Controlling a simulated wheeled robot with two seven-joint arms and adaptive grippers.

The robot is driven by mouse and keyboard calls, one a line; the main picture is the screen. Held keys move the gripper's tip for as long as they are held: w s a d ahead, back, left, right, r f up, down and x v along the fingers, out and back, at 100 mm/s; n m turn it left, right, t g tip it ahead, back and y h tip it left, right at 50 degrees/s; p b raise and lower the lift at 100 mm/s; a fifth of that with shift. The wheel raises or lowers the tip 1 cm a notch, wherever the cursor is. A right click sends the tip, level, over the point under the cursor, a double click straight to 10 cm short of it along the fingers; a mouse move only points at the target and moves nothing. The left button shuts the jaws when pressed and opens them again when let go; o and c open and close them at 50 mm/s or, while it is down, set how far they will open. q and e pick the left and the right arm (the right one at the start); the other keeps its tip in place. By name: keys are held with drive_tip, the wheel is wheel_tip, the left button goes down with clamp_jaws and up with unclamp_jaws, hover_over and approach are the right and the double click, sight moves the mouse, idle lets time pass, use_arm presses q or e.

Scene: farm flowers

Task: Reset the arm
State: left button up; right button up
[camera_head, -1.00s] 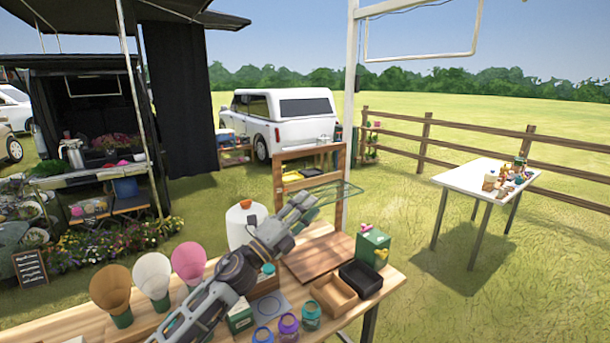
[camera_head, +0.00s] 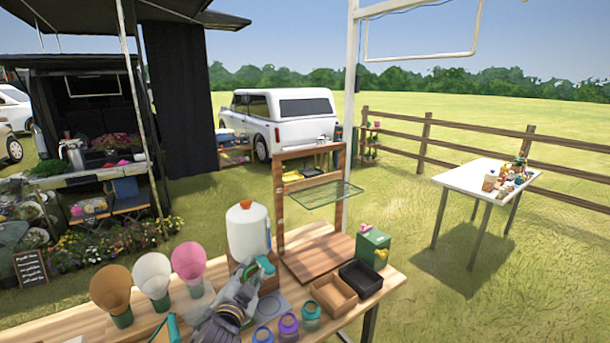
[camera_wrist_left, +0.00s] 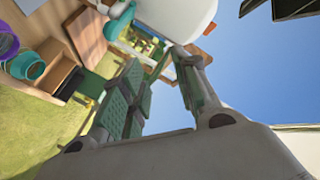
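My left gripper (camera_head: 256,270) is above the wooden table (camera_head: 385,291) in the head view, with its arm rising from the bottom edge. In the left wrist view the two fingers (camera_wrist_left: 160,100) with green pads stand apart, with sky between them and nothing held. In the head view the gripper is in front of the white jug (camera_head: 248,232) with an orange cap, which also shows at the top of the wrist view (camera_wrist_left: 178,15). My right gripper is not seen.
To the right are colored jars (camera_head: 288,326), a brown tray (camera_head: 333,295), a black tray (camera_head: 360,278), a green box (camera_head: 373,247) and a wooden stand (camera_head: 279,205). Open grass lies beyond.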

use_arm(q)
drive_tip(key=s+a+f+n+g+y, duration=0.1)
drive_tip(key=s+a+f+n+g, duration=0.15)
drive_tip(key=s+f, duration=0.35)
drive_tip(key=s+a+f+n+g+y, duration=0.1)
drive_tip(key=s+a+f+n+g, duration=0.15)
drive_tip(key=s+f+g, duration=0.35)
drive_tip(key=s+a+f+n+g+h, duration=0.15)
drive_tip(key=s+f, duration=0.25)
drive_tip(key=s, duration=0.5)
drive_tip(key=s+a+f+n+g+y, duration=0.1)
drive_tip(key=s+f+g, duration=0.2)
drive_tip(key=s+f, duration=0.35)
drive_tip(key=s+f+g, duration=0.1)
drive_tip(key=s+f, duration=0.1)
drive_tip(key=f, duration=1.3)
drive_tip(key=s+f, duration=0.2)
drive_tip(key=f, duration=1.3)
drive_tip(key=s+a+f, duration=0.2)
drive_tip(key=s+f, duration=0.8)
drive_tip(key=s, duration=0.1)
drive_tip(key=s+a+f+g, duration=0.1)
drive_tip(key=s+a+f, duration=0.1)
drive_tip(key=s+f, duration=0.8)
drive_tip(key=shift+s+f+g, duration=0.3)
drive_tip(key=shift+s, duration=0.55)
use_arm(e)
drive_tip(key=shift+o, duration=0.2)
